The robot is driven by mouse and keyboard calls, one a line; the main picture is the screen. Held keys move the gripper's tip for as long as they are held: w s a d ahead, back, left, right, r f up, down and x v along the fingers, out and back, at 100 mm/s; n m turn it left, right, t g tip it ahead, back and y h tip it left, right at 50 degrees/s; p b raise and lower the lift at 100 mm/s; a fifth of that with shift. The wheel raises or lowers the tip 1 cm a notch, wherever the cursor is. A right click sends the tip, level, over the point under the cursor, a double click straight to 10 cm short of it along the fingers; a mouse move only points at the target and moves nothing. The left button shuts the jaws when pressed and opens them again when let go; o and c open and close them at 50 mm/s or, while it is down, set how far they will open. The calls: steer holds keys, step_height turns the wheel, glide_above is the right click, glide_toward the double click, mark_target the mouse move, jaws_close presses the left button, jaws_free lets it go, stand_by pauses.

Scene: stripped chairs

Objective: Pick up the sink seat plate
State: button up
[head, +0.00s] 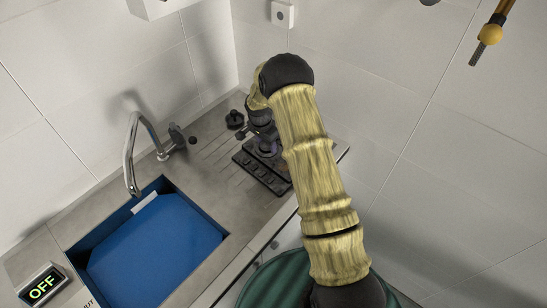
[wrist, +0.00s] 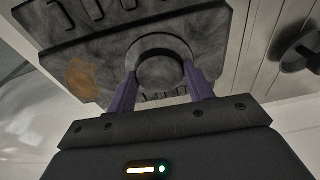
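The sink seat plate, seen as a dark slotted plate (head: 250,168), lies on the grooved drainboard right of the basin. In the wrist view the plate (wrist: 215,22) is grey and worn, with a brown stain at left, slots along its edges and a raised round ring (wrist: 163,68) in its middle. My gripper (wrist: 160,82) is over the plate, with its two purple fingers spread apart, one on each side of the ring. I cannot tell whether the fingers touch the ring.
A sink with a blue basin (head: 150,255) and a chrome tap (head: 131,150) is at left. A small dark knob-like part (head: 235,119) stands behind the plate; a dark round part shows in the wrist view (wrist: 301,50). An OFF display (head: 42,286) is at lower left. Walls close in behind.

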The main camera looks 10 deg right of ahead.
steer(key=c, duration=0.3)
steer(key=shift+r, duration=0.1)
step_height(320, 180, up, 10)
steer(key=b, duration=0.3)
steer(key=shift+b, duration=0.4)
stand_by(1.5)
